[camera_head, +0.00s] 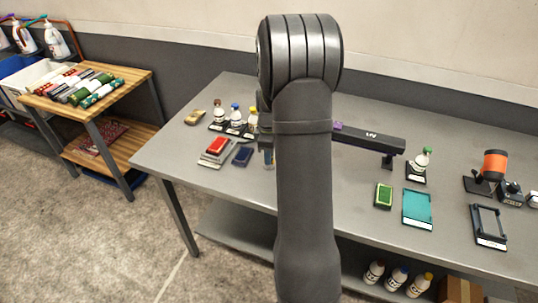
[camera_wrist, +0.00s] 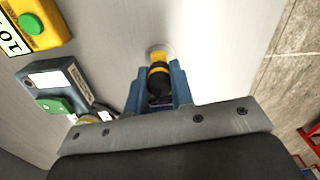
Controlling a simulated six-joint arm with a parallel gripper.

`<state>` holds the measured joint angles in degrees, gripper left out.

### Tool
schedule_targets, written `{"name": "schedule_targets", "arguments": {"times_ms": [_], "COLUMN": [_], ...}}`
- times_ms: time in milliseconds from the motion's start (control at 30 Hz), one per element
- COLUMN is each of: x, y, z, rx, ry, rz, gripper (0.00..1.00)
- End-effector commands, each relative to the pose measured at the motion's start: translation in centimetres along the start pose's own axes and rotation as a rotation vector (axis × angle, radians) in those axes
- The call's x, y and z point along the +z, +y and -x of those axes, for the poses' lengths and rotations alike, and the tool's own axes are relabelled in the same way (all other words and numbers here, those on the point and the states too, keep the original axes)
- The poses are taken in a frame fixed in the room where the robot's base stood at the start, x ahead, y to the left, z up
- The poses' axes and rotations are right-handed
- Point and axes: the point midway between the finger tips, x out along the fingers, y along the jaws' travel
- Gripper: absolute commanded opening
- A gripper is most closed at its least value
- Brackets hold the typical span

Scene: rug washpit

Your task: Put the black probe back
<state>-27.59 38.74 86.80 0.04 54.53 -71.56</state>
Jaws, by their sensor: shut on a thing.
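The black probe (camera_wrist: 159,82), with a yellow band at its far end, is held between the blue fingers of my gripper (camera_wrist: 160,98) in the wrist view. The gripper is shut on it. A dark grey device (camera_wrist: 58,84) with a pale panel and a green part lies left of the fingers.
A yellow box (camera_wrist: 36,22) with a green button is at upper left in the wrist view. The grey table (camera_head: 350,210) holds small bottles (camera_head: 235,116), a dark bar on a stand (camera_head: 370,138), a green pad (camera_head: 384,195) and a teal tray (camera_head: 417,208).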

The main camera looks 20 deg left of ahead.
Motion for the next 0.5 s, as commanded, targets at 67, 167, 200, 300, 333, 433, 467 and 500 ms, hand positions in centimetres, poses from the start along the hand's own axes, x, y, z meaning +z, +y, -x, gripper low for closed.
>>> {"name": "schedule_targets", "arguments": {"times_ms": [67,167,200,300,333,433,467,500], "x": [0.0,0.01,0.01,0.02,0.02,0.02,0.02,0.02], "y": [0.03,0.04,0.04,0.03,0.03,0.02,0.02,0.02], "z": [-0.3,-0.24,-0.24,-0.37,-0.46,-0.63,-0.62,-0.61], "rx": [0.001,0.002,0.002,0.001,0.001,0.001,0.001,0.001], "ry": [0.001,0.001,0.001,0.001,0.001,0.0,0.0,0.0], "rz": [0.0,0.0,0.0,0.0,0.0,0.0,0.0,0.0], "gripper": [0.0,0.0,0.0,0.0,0.0,0.29,0.35,0.43]}}
